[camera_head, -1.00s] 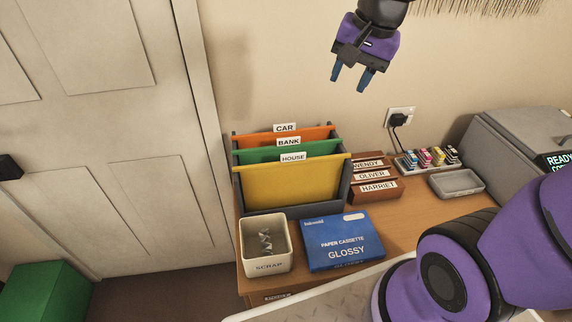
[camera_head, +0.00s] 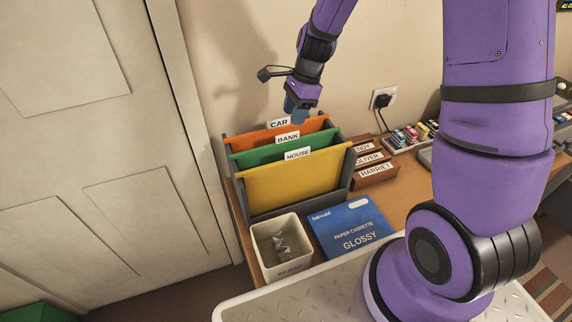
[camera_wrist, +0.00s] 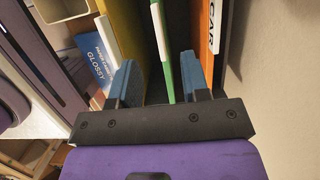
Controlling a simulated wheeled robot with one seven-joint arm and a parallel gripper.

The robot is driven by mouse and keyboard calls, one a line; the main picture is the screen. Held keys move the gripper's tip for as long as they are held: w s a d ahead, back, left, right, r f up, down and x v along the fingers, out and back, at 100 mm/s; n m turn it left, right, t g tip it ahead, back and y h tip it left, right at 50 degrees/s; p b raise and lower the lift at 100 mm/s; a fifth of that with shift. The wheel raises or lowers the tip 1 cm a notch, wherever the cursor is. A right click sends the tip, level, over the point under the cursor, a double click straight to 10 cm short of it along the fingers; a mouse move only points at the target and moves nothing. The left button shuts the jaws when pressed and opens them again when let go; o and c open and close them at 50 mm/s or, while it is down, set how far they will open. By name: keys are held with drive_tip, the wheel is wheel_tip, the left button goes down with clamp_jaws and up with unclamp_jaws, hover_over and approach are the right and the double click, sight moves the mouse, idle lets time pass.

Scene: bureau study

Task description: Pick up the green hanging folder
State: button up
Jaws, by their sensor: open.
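The green hanging folder (camera_head: 258,153), labelled BANK, hangs in a dark grey rack (camera_head: 344,183) between the orange folder (camera_head: 262,136) labelled CAR at the back and the yellow folder (camera_head: 295,183) labelled HOUSE in front. My gripper (camera_head: 298,113) is above the rack, close to the CAR and BANK labels, pointing down. In the wrist view its two blue fingers are apart, and the green folder's top edge (camera_wrist: 168,60) runs between them. The yellow folder (camera_wrist: 125,35) is on the left finger's side and the orange folder (camera_wrist: 205,40) on the right's. No finger touches the green folder.
The wall stands close behind the rack. Brown name boxes (camera_head: 376,172) are right of it. A scrap bin (camera_head: 297,262) and a blue paper cassette box (camera_head: 350,229) are in front. A plugged socket (camera_head: 382,98) is on the wall.

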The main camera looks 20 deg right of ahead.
sight(286, 141)
drive_tip(key=x, duration=1)
drive_tip(key=shift+d, duration=0.15)
clamp_jaws()
